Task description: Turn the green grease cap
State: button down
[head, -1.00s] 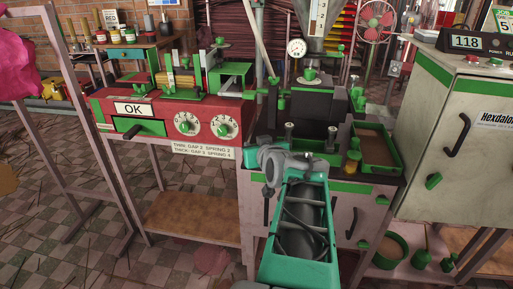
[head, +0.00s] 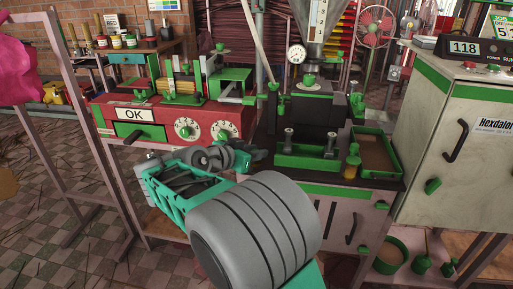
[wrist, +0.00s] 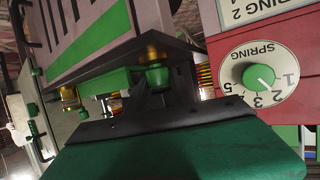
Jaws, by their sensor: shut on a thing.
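In the wrist view, which is turned upside down, a small round green cap with brass beside it (wrist: 156,76) sits at the tips of my gripper (wrist: 150,92). It looks like the green grease cap. The dark fingers are shut on it, though their contact is partly hidden. In the head view my gripper (head: 258,154) reaches the left edge of the dark machine bench. My own arm hides the cap there.
The red panel (head: 226,119) with two dials and a crank is left of the gripper. A pale cabinet (head: 450,180) stands at right.

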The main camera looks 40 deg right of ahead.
jog(key=m+g+p, duration=0.1)
jog(key=p, duration=0.1)
jog(key=r+m+g+p, duration=0.1)
jog(key=p, duration=0.2)
jog(key=shift+w+g, duration=0.1)
jog(key=shift+g, duration=0.3)
jog(key=m+g+p, duration=0.3)
jog(key=p, duration=0.7)
jog(key=shift+r+p, duration=0.2)
jog(key=shift+p, duration=0.2)
jog(key=p, duration=0.4)
jog(key=m+g+y+p, duration=0.1)
jog(key=p, duration=0.3)
jog(key=shift+f+g, duration=0.2)
jog(key=shift+g, duration=0.1)
jog(key=p, duration=0.2)
jog(key=shift+f+m+p, duration=0.2)
jog(key=shift+m+p, duration=0.2)
jog(key=shift+f+g+p, duration=0.25)
jog(key=shift+g+p, duration=0.15)
jog(key=shift+p, duration=0.2)
jog(key=shift+f, duration=0.1)
jog(key=c, duration=1.1)
grip_release()
